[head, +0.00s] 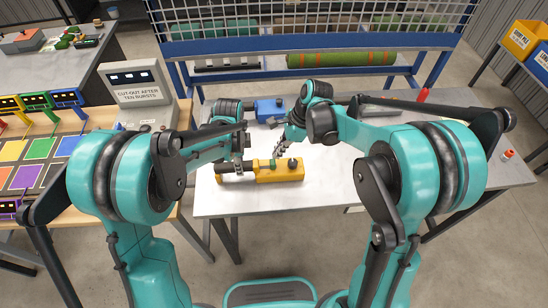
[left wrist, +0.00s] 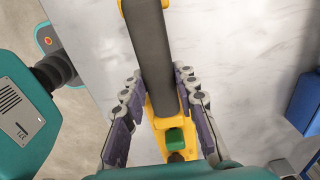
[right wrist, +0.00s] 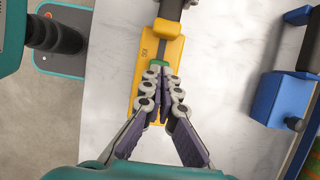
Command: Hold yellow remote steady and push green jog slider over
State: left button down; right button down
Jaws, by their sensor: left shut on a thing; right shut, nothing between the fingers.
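The yellow remote (head: 290,175) lies lengthwise on the pale table, with a thick dark grip at its left end. In the left wrist view, my left gripper (left wrist: 158,82) has its fingers on either side of the remote's dark grip (left wrist: 150,45), shut on the remote. The green jog slider (left wrist: 175,137) stands up from the yellow body. My right gripper (head: 281,150) is shut and empty above the remote. In the right wrist view, its closed fingertips (right wrist: 161,75) are at the green slider (right wrist: 158,64) and partly hide it; I cannot tell whether they touch.
A blue device (head: 268,108) stands behind the remote on the table (head: 222,205). A green turf roll (head: 340,58) lies on the blue rack at the back. A console with a sign (head: 140,85) stands left. The table's front right is clear.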

jog(key=v, duration=0.5)
jog(key=shift+d+r, duration=0.1)
jog(key=shift+d, duration=0.05)
pick_arm(q)
jog(key=shift+a, duration=0.1)
jog(key=c, duration=1.1)
grip_release()
